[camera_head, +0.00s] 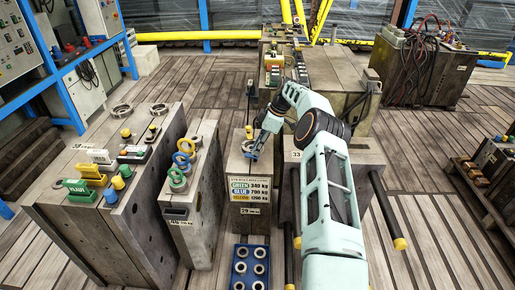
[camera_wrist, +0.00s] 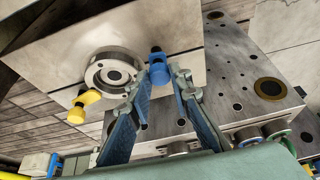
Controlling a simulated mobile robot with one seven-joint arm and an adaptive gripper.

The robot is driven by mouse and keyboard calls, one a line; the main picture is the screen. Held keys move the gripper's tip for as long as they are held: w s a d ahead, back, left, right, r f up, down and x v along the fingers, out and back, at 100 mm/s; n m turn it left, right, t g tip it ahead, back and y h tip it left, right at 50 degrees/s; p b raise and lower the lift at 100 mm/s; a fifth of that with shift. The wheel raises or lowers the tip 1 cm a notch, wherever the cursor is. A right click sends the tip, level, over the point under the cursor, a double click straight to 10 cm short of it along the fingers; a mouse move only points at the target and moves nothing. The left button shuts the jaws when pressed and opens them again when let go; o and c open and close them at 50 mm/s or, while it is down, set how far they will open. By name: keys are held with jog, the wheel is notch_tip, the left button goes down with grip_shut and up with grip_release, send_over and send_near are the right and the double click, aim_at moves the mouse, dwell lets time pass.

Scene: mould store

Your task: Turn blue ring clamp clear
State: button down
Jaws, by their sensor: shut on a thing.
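The blue ring clamp (camera_wrist: 158,68) sits beside the silver ring (camera_wrist: 112,73) on the mould block's top face in the wrist view. My gripper (camera_wrist: 163,84) has its two fingertips on either side of the clamp and is shut on it. A yellow clamp (camera_wrist: 78,107) sits at the opposite side of the ring. In the head view my gripper (camera_head: 257,147) is over the top of the middle block (camera_head: 236,167), which has a label listing green, blue and yellow weights. The yellow clamp (camera_head: 249,132) shows behind it; my gripper partly hides the ring and blue clamp.
Mould blocks with coloured rings and clamps stand close on the left (camera_head: 197,205). A block marked 33 (camera_head: 288,180) with rods is on the right, partly behind my arm. A blue tray of rings (camera_head: 236,284) is in front. Open plank floor lies right.

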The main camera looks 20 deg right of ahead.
jog(key=shift+n, duration=0.4)
dwell(0.4)
jog(key=c, duration=1.8)
grip_release()
jog(key=shift+o, duration=0.2)
jog(key=v, duration=0.7)
jog(key=shift+r, duration=0.25)
